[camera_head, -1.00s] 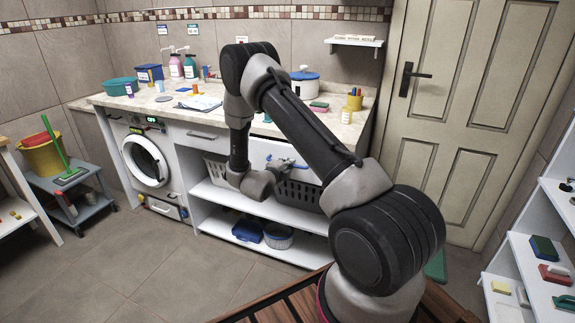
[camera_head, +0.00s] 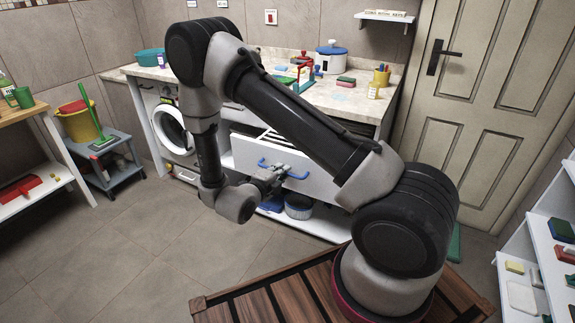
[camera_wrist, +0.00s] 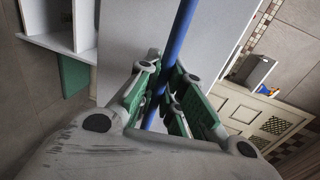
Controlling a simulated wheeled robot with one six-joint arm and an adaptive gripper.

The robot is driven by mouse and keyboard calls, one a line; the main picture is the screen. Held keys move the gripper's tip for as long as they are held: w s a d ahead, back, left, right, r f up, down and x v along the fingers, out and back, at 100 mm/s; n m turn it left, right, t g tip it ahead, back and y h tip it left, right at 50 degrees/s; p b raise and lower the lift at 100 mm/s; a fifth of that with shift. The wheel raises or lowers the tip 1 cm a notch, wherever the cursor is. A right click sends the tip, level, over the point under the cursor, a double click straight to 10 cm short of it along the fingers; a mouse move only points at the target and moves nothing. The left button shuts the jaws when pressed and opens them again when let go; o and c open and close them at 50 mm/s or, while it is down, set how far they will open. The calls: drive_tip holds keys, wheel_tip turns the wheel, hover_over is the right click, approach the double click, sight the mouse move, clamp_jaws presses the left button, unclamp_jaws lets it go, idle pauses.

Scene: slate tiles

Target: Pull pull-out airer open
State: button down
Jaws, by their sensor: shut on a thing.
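The pull-out airer (camera_head: 320,185) stands out from under the counter, with its white front panel facing me. Pale slats (camera_head: 277,141) show behind the top of the panel. A blue bar handle (camera_head: 297,176) crosses the front. My gripper (camera_head: 277,174) is at the handle, near its middle. In the wrist view the handle (camera_wrist: 182,25) runs between the green fingers of my gripper (camera_wrist: 168,92), which are shut on it. The white panel (camera_wrist: 135,40) lies just beyond.
The counter (camera_head: 345,92) above holds several items. A washing machine (camera_head: 170,128) is to the left. A blue basin (camera_head: 271,204) and a round tub (camera_head: 298,207) sit on the low shelf below.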

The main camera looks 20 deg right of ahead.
drive_tip(key=shift+s+a, duration=0.25)
drive_tip(key=shift+a, duration=0.05)
drive_tip(key=c, duration=1.5)
unclamp_jaws()
drive_tip(key=shift+c, duration=0.2)
drive_tip(key=v, duration=1.2)
drive_tip(key=shift+f, duration=0.1)
